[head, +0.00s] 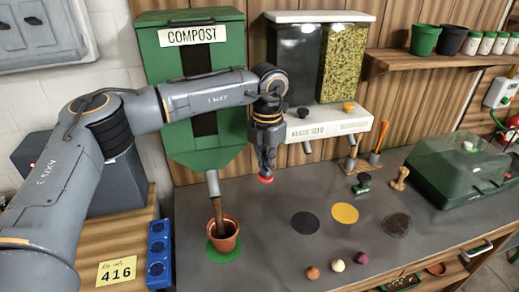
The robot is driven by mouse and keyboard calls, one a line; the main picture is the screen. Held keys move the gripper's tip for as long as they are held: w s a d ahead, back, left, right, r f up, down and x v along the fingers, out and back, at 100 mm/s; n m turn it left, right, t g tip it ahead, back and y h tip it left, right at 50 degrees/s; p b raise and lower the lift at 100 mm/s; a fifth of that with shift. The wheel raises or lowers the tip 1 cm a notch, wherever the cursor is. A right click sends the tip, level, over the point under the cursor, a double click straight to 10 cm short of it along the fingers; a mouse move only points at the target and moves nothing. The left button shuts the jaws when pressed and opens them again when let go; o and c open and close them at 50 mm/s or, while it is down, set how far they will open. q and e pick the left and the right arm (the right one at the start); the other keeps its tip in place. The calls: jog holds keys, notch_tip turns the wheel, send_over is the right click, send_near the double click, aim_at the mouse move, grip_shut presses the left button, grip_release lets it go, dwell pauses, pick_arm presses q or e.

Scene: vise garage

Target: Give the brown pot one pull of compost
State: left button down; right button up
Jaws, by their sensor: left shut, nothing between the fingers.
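The brown pot (231,243) stands upright on a green disc (216,255) on the grey bench. The green compost dispenser (215,152) hangs on the wall behind, labelled COMPOST. Its grey spout (213,184) points down over the pot. A dark brown column (218,211) shows between the spout and the pot, like falling compost. My left gripper (266,172) points down, shut and empty, right of the spout. A red piece shows at its fingertips; I cannot tell whether it is a knob. My forearm crosses in front of the dispenser. My right gripper is not in view.
A seed dispenser (329,121) hangs to the right. Black, yellow and brown discs (345,213) and several small balls (336,265) lie on the bench. A green lidded box (455,180) stands at right. A blue block (159,255) sits left of the pot.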

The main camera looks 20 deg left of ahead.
pick_arm(q)
jog(key=shift+r+p, duration=1.8)
jog(key=shift+r, duration=1.35)
notch_tip(320, 180, up, 6)
jog(key=p, duration=0.3)
